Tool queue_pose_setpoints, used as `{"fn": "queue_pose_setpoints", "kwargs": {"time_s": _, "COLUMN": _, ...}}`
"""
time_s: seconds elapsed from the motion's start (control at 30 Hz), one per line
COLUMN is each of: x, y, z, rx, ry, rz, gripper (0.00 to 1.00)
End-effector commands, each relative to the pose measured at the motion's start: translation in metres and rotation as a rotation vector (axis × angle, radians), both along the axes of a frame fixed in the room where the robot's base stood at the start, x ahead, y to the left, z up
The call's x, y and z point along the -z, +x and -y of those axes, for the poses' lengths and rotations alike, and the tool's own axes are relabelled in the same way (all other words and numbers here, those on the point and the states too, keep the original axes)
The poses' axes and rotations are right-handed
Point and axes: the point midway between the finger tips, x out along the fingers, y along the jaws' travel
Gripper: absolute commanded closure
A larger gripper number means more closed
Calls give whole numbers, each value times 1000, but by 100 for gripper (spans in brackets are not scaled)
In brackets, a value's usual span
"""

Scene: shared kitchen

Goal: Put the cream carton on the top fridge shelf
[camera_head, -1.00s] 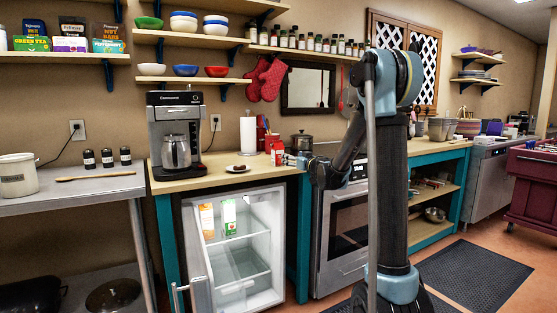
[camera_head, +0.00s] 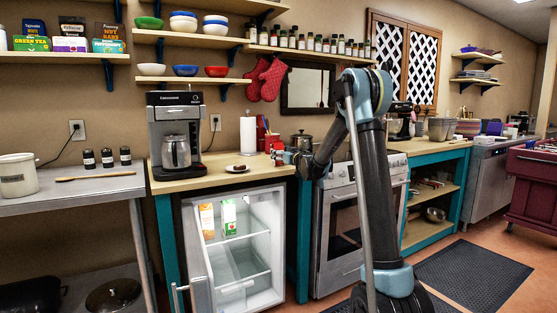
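A small red and white carton (camera_head: 277,146), likely the cream carton, stands on the wooden counter (camera_head: 215,176) above the fridge, at its right end. My gripper (camera_head: 281,157) is right at the carton and overlaps its lower part in the picture. It is too small to tell whether the fingers are open or shut, or whether they touch the carton. The small fridge (camera_head: 190,240) under the counter stands open. Its top shelf (camera_head: 245,236) holds an orange and white carton (camera_head: 207,221) and a green and white carton (camera_head: 229,216) on the left, with free room on the right.
The fridge door (camera_head: 200,292) swings out at the front left. A coffee maker (camera_head: 176,130), a small plate (camera_head: 238,169) with dark food and a paper towel roll (camera_head: 247,135) stand on the counter. A pot (camera_head: 302,141) and the oven (camera_head: 335,235) are right of my gripper.

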Motion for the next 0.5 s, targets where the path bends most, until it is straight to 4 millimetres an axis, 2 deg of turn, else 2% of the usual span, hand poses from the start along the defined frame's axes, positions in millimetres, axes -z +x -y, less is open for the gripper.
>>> {"fn": "queue_pose_setpoints", "kwargs": {"time_s": 0.23, "x": -1, "y": 28, "z": -20, "rx": 0, "ry": 0, "rz": 0, "gripper": 29}}
{"fn": "queue_pose_setpoints", "kwargs": {"time_s": 0.5, "x": -1, "y": 33, "z": -23, "rx": 0, "ry": 0, "rz": 0, "gripper": 29}}
